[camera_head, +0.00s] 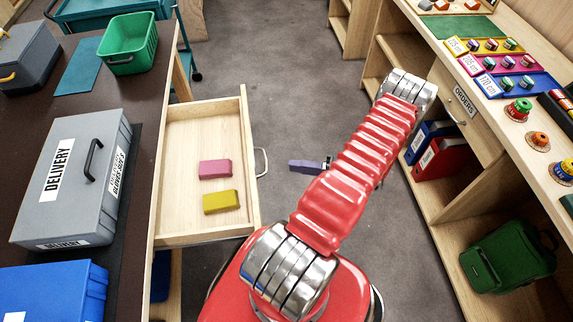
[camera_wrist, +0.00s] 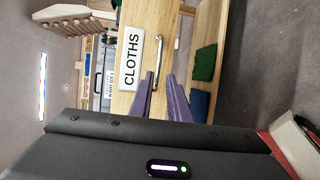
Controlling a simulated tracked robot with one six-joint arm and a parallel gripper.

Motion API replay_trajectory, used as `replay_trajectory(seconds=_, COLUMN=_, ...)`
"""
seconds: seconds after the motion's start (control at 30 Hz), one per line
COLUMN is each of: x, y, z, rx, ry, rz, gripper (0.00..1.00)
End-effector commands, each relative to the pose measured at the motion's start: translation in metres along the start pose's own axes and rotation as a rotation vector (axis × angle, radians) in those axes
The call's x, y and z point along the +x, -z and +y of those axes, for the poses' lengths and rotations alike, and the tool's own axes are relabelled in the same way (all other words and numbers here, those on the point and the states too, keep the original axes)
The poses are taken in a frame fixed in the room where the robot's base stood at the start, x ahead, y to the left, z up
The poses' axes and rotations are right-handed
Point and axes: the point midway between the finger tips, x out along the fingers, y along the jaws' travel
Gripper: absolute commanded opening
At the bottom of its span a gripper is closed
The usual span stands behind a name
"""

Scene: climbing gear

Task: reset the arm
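My red arm reaches up and forward in the head view, bent at a silver joint at upper right. My gripper (camera_head: 308,166) shows partly behind the arm, with purple fingers out over the floor, to the right of the open drawer's handle. In the wrist view my gripper (camera_wrist: 160,76) has two purple fingers with their tips apart and nothing between them. Behind the fingers is a wooden drawer front with a CLOTHS label (camera_wrist: 131,60) and a metal handle (camera_wrist: 157,55). I cannot tell the distance from fingertips to handle.
The open drawer (camera_head: 183,118) holds a pink block (camera_head: 215,169) and a yellow block (camera_head: 221,202). A grey DELIVERY case (camera_head: 80,180), a green basket (camera_head: 130,45) and a blue box (camera_head: 55,292) stand on the left table. Shelves with a green bag (camera_head: 508,256) stand right. Floor between is clear.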

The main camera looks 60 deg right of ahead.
Motion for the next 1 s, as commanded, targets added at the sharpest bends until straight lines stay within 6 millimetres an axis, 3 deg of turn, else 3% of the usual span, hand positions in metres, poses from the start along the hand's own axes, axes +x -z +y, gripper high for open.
replay_trajectory(seconds=0.23, x=-0.018, y=0.0, z=-0.001, rx=0.0, ry=0.001, rz=0.0, gripper=0.16)
replay_trajectory(seconds=1.0, x=-0.019, y=0.0, z=-0.001, rx=0.0, ry=0.001, rz=-0.002, gripper=0.16)
